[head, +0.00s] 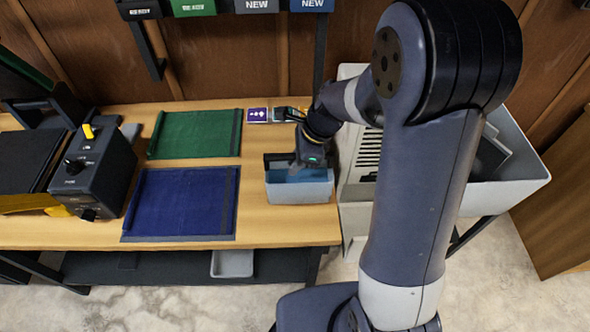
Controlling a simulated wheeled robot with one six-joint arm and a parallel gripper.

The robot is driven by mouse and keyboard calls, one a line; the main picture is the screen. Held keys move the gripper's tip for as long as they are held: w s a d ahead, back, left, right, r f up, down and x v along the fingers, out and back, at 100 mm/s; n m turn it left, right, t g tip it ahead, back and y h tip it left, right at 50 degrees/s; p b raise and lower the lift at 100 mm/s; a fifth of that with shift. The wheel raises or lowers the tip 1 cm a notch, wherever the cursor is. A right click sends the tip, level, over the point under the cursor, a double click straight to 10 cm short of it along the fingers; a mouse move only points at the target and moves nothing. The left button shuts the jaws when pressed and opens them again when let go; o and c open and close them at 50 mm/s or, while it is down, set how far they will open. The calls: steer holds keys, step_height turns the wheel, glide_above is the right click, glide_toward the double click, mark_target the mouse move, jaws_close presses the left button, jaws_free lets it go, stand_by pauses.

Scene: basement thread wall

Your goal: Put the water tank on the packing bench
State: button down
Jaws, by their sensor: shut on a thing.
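The water tank (300,191) is a pale grey box with blue inside its open top. It is at the right end of the wooden packing bench (270,229), right of the blue mat. My gripper (297,168) is over the tank's back side and shut on it. The fingertips are mostly hidden by the gripper body and the tank's rim. The tank looks upright and appears to be at the bench top; I cannot tell whether its base touches the wood.
A blue mat (182,203) and a green mat (196,134) lie left of the tank. A dark machine (98,172) with a yellow knob stands further left. A white slatted unit (354,190) and a grey bin (515,178) are to the right. Bare wood lies around the tank.

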steer(key=shift+f, duration=1.75)
steer(key=shift+f, duration=0.15)
steer(key=c, duration=1.4)
jaws_free()
steer(key=shift+o, duration=0.2)
steer(key=v, duration=1.2)
